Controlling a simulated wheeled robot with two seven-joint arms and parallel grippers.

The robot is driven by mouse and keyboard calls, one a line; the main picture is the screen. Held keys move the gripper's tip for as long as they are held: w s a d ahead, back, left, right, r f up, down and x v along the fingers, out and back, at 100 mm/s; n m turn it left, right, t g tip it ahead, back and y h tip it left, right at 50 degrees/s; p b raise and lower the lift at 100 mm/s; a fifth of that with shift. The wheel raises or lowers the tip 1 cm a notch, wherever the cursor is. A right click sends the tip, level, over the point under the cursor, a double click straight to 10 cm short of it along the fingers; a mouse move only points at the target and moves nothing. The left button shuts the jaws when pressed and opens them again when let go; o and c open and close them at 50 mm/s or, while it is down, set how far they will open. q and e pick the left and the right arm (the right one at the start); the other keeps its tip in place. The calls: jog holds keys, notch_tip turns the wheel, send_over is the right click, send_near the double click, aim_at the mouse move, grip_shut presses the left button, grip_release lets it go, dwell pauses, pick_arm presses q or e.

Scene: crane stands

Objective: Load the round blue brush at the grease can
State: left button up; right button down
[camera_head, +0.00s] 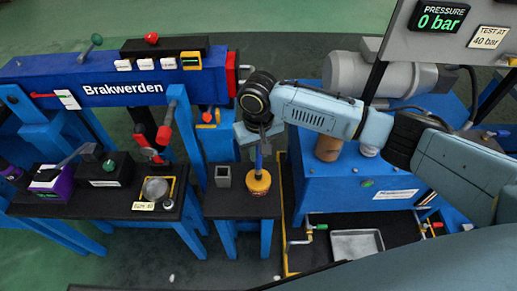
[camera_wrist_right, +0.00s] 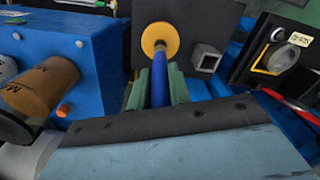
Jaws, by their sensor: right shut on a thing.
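The round blue brush (camera_head: 259,158) is upright, its blue handle held in my right gripper (camera_head: 259,140). In the right wrist view the blue handle (camera_wrist_right: 159,75) runs between the two greenish fingers of the gripper (camera_wrist_right: 159,92). The grease can (camera_head: 258,184), orange-yellow with a round top, stands on the small dark table directly below the brush. In the right wrist view the brush's lower end lines up with the middle of the can (camera_wrist_right: 160,34). The brush's tip is hidden, so I cannot tell how deep it reaches. My left gripper is out of view.
An open grey square holder (camera_head: 222,176) stands on the small dark table (camera_head: 240,207) left of the can. A blue cabinet with a brown cylinder (camera_head: 328,149) is close on the right. A bench with a round metal part (camera_head: 156,188) lies left, across a gap.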

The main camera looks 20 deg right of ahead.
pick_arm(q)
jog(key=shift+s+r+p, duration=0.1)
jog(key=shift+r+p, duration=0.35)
pick_arm(e)
jog(key=shift+s+f, duration=0.15)
jog(key=shift+f, duration=0.05)
dwell(1.4)
